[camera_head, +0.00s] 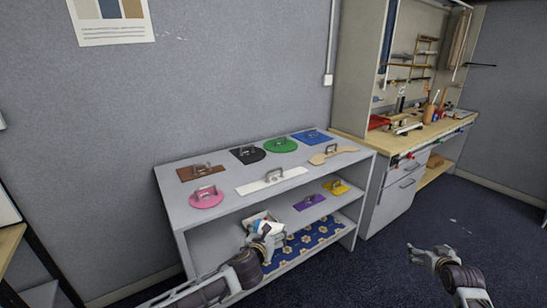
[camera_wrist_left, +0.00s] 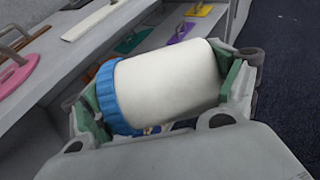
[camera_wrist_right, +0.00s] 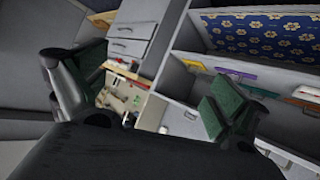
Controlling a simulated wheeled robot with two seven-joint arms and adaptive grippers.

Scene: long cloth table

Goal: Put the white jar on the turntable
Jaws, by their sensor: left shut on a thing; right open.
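The white jar (camera_wrist_left: 170,82) with a blue lid fills the middle of the left wrist view, lying on its side between the green pads of my left gripper (camera_wrist_left: 165,95). My left gripper (camera_head: 266,232) is shut on the jar, one finger at the lid and one at the base. In the head view the jar shows small, in front of the shelf unit's lower left opening. My right gripper (camera_head: 430,255) is open and empty over the dark floor at the right; its spread fingers show in the right wrist view (camera_wrist_right: 150,92). I cannot make out a turntable.
A grey shelf unit (camera_head: 215,232) carries several coloured boards with handles, including a pink disc (camera_head: 207,197) and a green disc (camera_head: 281,146). A blue flowered cloth (camera_head: 308,240) lies on its bottom level. A workbench (camera_head: 425,135) with tools stands right. The floor at right is clear.

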